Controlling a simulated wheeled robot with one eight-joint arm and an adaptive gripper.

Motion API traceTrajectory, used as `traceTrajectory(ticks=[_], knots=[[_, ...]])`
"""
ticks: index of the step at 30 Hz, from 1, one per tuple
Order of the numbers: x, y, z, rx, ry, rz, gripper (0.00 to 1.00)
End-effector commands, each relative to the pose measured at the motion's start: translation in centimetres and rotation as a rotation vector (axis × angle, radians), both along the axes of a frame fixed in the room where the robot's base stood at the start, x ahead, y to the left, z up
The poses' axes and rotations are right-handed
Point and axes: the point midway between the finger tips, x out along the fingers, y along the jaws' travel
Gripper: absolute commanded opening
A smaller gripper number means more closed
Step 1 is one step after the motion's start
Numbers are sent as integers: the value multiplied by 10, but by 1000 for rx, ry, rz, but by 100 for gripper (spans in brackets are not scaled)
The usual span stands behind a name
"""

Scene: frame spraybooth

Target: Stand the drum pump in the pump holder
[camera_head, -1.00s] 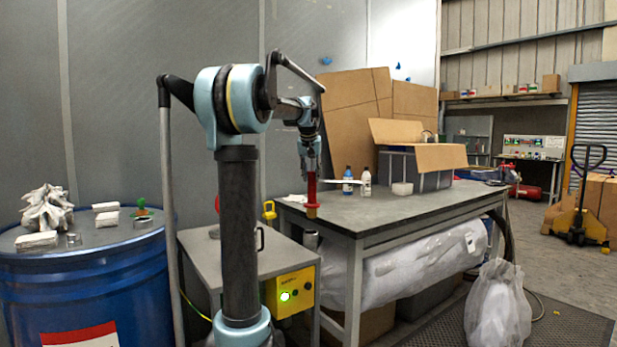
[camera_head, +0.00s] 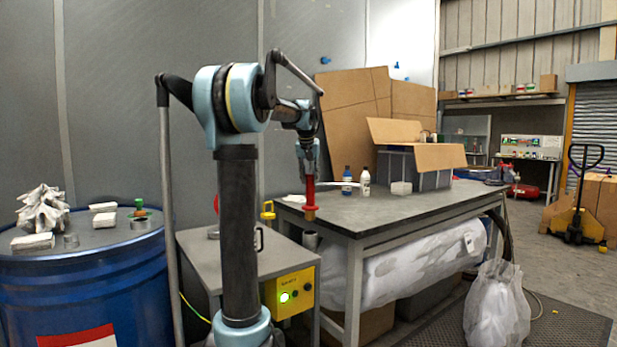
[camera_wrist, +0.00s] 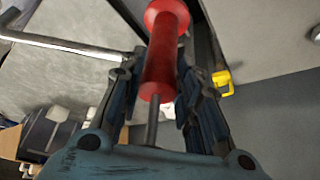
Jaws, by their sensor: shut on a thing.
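My gripper (camera_head: 309,163) is shut on a red pump-like body with flanged ends, which I take for the drum pump (camera_head: 310,195). It hangs nearly upright in the head view, with a brass-coloured lower end, in front of the grey table's left corner. In the wrist view the red drum pump (camera_wrist: 161,62) lies between the fingers (camera_wrist: 158,88), with a thin dark rod running back toward the palm. A short grey tube (camera_head: 311,240) at the table's left side may be the pump holder; I cannot tell for sure. The pump appears above it and apart from it.
The grey table (camera_head: 400,208) carries two bottles (camera_head: 365,182) and an open box (camera_head: 430,160). A low cabinet with a yellow control box (camera_head: 290,291) and a yellow hook-like part (camera_head: 268,211) stand nearby. A blue drum (camera_head: 90,270) is at left.

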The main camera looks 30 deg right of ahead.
Motion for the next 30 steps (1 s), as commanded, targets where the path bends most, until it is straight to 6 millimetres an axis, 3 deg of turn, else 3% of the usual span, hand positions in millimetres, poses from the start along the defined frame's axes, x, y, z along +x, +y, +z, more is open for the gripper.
traceTrajectory(ticks=[30], knots=[[0,0,-44,-1,-1,0,0]])
